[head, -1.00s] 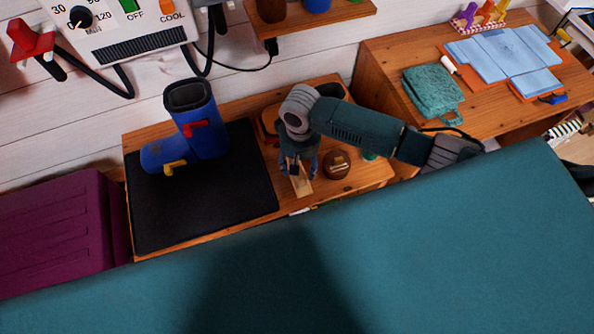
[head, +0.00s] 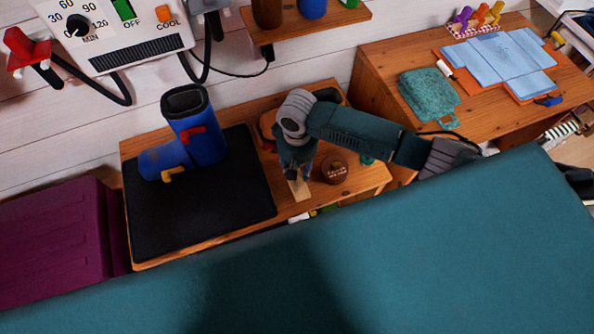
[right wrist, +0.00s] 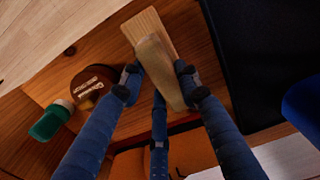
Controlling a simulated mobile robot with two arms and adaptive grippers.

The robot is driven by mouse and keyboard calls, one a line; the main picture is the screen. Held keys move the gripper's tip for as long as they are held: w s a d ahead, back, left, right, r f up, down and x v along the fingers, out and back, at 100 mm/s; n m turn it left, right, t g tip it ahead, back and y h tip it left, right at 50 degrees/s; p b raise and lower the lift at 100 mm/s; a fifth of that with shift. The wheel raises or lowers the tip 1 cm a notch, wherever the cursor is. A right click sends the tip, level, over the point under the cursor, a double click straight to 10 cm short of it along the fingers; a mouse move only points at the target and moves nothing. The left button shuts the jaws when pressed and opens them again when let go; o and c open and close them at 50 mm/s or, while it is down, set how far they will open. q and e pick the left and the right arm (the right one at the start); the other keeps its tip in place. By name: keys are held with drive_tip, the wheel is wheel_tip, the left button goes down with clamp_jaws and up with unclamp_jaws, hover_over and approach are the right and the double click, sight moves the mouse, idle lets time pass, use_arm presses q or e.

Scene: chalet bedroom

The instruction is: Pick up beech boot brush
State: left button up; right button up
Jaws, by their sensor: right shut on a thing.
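The beech boot brush (head: 300,190) is a pale wooden block at the front of the small wooden table. In the right wrist view the brush (right wrist: 152,30) shows its light wood, with a beige strip running between my fingers. My right gripper (head: 297,172) reaches down from above and is shut on the brush. In the right wrist view the right gripper (right wrist: 158,76) has a blue finger on each side of it. I cannot tell whether the brush touches the tabletop. My left gripper is not in view.
A teal surface (head: 430,240) fills the foreground.

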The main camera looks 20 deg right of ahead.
wheel_tip(320, 180, up, 19)
drive_tip(key=shift+r, duration=0.15)
